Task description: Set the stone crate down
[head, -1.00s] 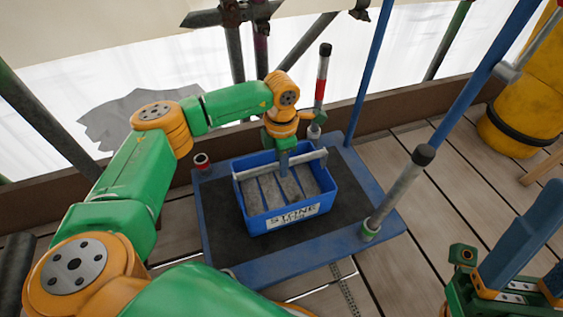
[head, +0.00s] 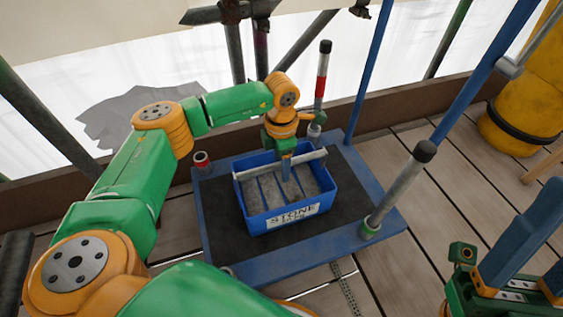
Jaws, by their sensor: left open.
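The stone crate (head: 272,219) is a blue open box with a white "STONE" label on its front and a pale bar handle (head: 250,172) across its top. It stands on the black mat of a blue-framed platform (head: 295,255). Grey stone pieces (head: 272,190) lie inside it. My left gripper (head: 286,172) points down at the middle of the handle, its jaws open. Its fingertips are small here, and I cannot tell whether they touch the bar. My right gripper (head: 505,290) is at the lower right, away from the crate, partly cut off by the frame edge.
Grey posts rise from the platform: a red-banded one (head: 320,90) at the back and a black-capped one (head: 398,190) at the right. A short red-ringed stub (head: 201,160) is at the back left. A yellow barrel (head: 515,110) stands far right on the plank floor (head: 420,270).

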